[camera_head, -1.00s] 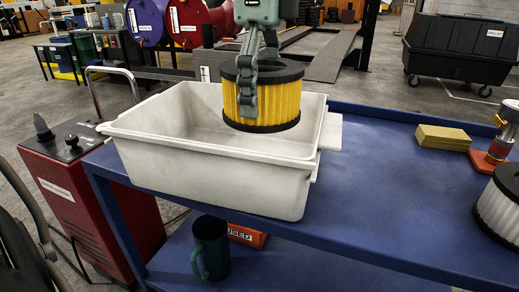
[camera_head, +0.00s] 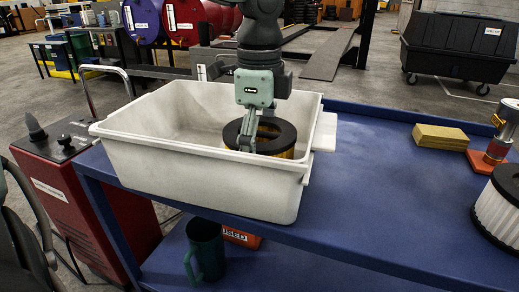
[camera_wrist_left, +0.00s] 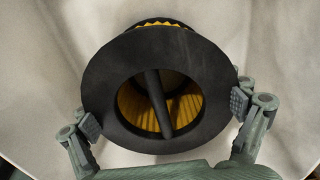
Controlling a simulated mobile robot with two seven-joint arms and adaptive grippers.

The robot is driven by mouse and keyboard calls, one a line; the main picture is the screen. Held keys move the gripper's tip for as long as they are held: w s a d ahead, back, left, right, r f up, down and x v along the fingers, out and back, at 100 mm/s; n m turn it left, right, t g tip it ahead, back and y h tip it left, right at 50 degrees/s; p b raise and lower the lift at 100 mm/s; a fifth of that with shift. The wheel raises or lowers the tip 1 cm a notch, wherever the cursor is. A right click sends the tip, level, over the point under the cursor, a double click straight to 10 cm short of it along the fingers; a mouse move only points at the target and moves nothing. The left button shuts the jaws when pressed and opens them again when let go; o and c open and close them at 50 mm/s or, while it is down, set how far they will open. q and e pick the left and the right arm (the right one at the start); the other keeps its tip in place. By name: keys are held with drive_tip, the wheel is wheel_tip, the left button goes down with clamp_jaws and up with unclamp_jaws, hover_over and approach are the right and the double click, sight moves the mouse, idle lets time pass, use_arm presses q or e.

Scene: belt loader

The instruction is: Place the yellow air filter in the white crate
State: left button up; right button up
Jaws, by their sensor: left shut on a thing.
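The yellow air filter (camera_head: 285,140) with black end rings is inside the white crate (camera_head: 200,172), low and towards its right end. The crate's front wall hides the filter's lower part, so I cannot tell in this view whether it touches the floor. My left gripper (camera_head: 252,132) reaches down from above, shut on the filter. In the left wrist view, the left gripper's (camera_wrist_left: 164,115) finger pads press on opposite sides of the filter's black top ring (camera_wrist_left: 108,75), with yellow pleats showing inside. My right gripper is not in view.
The crate stands on the left end of a blue table (camera_head: 370,190). A yellow block (camera_head: 440,138), an orange-based metal device (camera_head: 495,145) and a white filter (camera_head: 500,205) stand at the right. A green mug (camera_head: 205,250) is on the shelf below. The table middle is clear.

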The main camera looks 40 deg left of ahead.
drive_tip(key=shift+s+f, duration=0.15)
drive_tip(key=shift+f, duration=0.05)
use_arm(q)
drive_tip(key=o, duration=1)
drive_tip(key=shift+o, duration=0.2)
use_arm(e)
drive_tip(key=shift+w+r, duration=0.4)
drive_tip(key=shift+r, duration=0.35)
use_arm(q)
drive_tip(key=shift+r, duration=0.1)
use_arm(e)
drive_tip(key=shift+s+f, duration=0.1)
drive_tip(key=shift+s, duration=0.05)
